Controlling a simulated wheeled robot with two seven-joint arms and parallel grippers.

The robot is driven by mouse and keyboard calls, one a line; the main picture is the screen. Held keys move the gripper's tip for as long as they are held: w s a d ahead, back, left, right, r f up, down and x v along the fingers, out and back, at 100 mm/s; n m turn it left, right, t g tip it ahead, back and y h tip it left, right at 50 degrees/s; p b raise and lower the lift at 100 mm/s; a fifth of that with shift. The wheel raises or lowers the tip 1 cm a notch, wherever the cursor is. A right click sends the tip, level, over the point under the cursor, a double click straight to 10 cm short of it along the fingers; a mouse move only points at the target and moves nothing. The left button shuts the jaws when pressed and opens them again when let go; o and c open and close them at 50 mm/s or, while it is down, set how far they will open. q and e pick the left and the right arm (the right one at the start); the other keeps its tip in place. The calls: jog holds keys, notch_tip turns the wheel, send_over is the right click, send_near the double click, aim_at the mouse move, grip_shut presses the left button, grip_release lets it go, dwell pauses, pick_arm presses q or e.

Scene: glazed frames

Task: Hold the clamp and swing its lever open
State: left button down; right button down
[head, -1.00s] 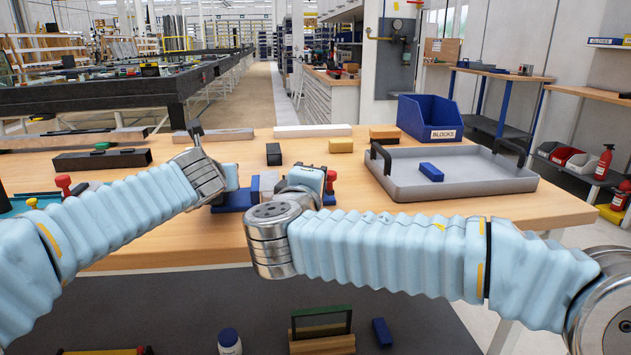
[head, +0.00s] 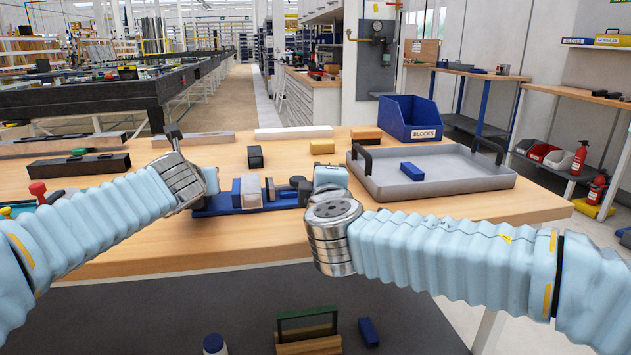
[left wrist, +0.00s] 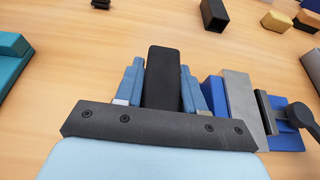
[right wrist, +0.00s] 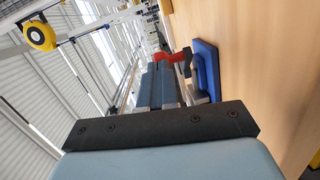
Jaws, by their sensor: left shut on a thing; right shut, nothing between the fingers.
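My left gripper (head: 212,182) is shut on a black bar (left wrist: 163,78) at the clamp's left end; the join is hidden. My right gripper (right wrist: 163,78) is shut and empty at the clamp's right end.
A grey tray (head: 470,182) with a blue block (head: 412,171) is at the right, with a blue blocks bin (head: 410,118) behind. Small black (head: 255,157) and yellow (head: 322,146) blocks lie behind the clamp. A long black bar (head: 80,166) is at the left.

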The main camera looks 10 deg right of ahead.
pick_arm(q)
jog(key=shift+f, duration=0.15)
pick_arm(e)
jog(key=shift+w+d, duration=0.1)
jog(key=shift+d, duration=0.3)
jog(key=s, duration=0.1)
jog(key=a, duration=0.1)
jog(key=s+a, duration=0.1)
jog(key=shift+s+a+r, duration=0.15)
jog(key=shift+s+r, duration=0.1)
jog(key=shift+s, duration=0.1)
jog(key=s+r, duration=0.1)
jog(key=s, duration=0.9)
jog(key=shift+s+d, duration=0.15)
jog(key=shift+d, duration=0.25)
pick_arm(q)
jog(key=c, duration=0.6)
grip_release()
